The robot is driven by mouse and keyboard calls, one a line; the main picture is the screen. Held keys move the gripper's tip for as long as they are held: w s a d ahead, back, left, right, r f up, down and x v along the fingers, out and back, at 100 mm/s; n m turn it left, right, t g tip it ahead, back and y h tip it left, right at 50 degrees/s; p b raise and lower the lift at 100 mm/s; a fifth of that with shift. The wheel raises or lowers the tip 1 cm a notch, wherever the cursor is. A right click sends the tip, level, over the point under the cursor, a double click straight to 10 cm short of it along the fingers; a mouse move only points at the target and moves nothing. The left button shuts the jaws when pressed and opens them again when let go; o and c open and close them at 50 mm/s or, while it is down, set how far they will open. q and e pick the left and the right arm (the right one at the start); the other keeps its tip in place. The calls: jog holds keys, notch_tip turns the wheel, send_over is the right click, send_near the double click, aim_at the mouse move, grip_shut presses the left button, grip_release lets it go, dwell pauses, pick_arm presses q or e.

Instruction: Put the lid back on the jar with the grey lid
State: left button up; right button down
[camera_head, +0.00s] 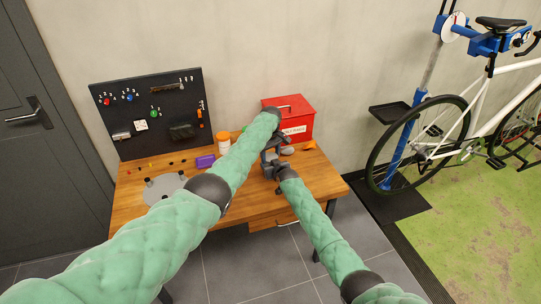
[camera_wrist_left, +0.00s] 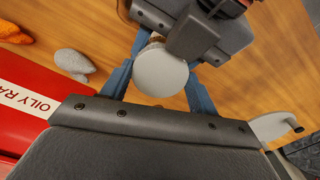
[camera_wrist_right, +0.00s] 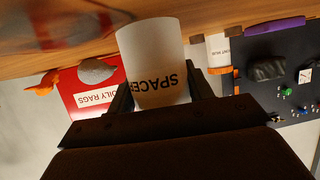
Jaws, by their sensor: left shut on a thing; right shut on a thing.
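My left gripper (camera_head: 280,137) is over the right part of the bench. In the left wrist view its blue fingers are shut on a round grey lid (camera_wrist_left: 160,74), seen face on. My right gripper (camera_head: 268,161) is close beside it, and its dark body (camera_wrist_left: 190,32) shows just beyond the lid. In the right wrist view my right gripper is shut on a white jar (camera_wrist_right: 152,55) with black lettering starting "SPACE". The jar is mostly hidden in the other views. I cannot tell whether lid and jar touch.
A red oily-rags box (camera_head: 289,117) stands behind the grippers, with a grey rag (camera_wrist_left: 72,61) and an orange one (camera_wrist_left: 14,33) near it. A white jar with an orange lid (camera_head: 223,141) and a purple block (camera_head: 205,161) are to the left.

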pick_arm(q)
jog(key=m, duration=0.9)
jog(key=shift+m, duration=0.3)
jog(key=o, duration=1.1)
jog(key=shift+r, duration=2.25)
jog(key=shift+c, duration=0.4)
